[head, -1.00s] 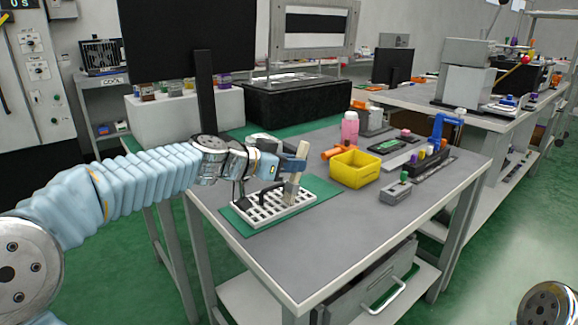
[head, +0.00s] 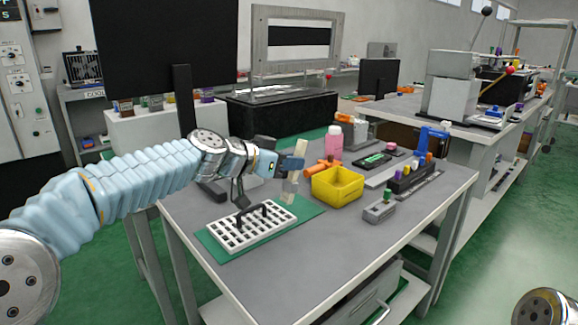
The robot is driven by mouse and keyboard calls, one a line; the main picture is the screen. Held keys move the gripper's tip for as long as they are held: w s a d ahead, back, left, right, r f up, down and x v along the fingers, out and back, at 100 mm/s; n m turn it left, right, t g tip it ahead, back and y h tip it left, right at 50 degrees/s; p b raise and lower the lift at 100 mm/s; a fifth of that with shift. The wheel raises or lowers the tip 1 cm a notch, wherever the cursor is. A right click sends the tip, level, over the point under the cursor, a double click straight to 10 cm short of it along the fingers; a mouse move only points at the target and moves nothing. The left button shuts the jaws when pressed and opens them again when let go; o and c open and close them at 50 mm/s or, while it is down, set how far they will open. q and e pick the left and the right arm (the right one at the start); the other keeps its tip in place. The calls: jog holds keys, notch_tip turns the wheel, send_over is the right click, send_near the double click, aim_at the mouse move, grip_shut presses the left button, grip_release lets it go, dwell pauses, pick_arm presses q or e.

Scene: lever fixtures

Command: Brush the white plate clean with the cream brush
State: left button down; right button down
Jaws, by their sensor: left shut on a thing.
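The white plate (head: 238,240) is a slotted rectangle with a black handle (head: 265,210). It lies flat on a green mat (head: 308,209) on the near left part of the grey bench. My left gripper (head: 284,164) is shut on the cream brush (head: 293,178). It holds the brush roughly upright, past the plate's far right end. The brush's lower end appears near the mat's far corner and clear of the plate; its exact height cannot be told. My right gripper is not in view.
A yellow bin (head: 337,187) stands close to the right of the brush, with a pink bottle (head: 334,140) and an orange part (head: 322,166) behind it. A grey block (head: 379,211) and a black rack (head: 411,176) stand farther right. The bench's front is clear.

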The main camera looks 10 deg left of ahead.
aim_at(299, 144)
pick_arm(q)
jog(key=shift+r+p, duration=1.2)
jog(key=shift+r, duration=0.95)
